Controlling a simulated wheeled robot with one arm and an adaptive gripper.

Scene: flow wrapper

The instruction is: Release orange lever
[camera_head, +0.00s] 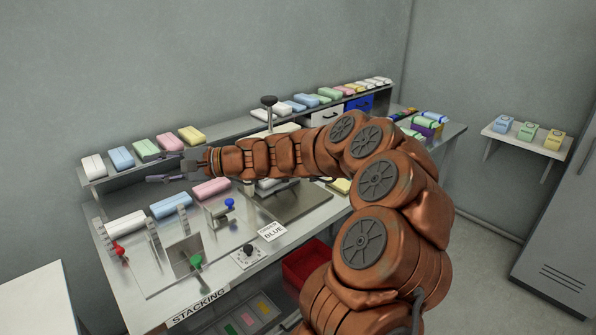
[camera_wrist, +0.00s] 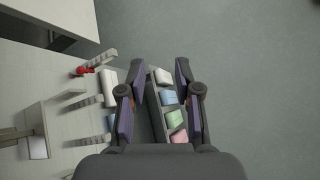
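No lever that is clearly orange shows in either view. A red-handled lever (camera_head: 118,248) stands at the left front of the bench; it also shows at the left in the wrist view (camera_wrist: 84,71). A blue-knobbed lever (camera_head: 229,203) and a green-knobbed lever (camera_head: 196,261) stand further right on the same plate. My gripper (camera_head: 154,168) points left above the back of the bench, apart from all the levers. Its fingers are spread and empty, as the wrist view (camera_wrist: 159,75) also shows.
A raised back shelf (camera_head: 110,176) holds several pastel blocks. White, blue and pink blocks lie between upright metal guides (camera_head: 184,219). A label reads STACKING (camera_head: 199,306). A red bin (camera_head: 305,262) sits below the bench. A wall shelf (camera_head: 525,142) is at right.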

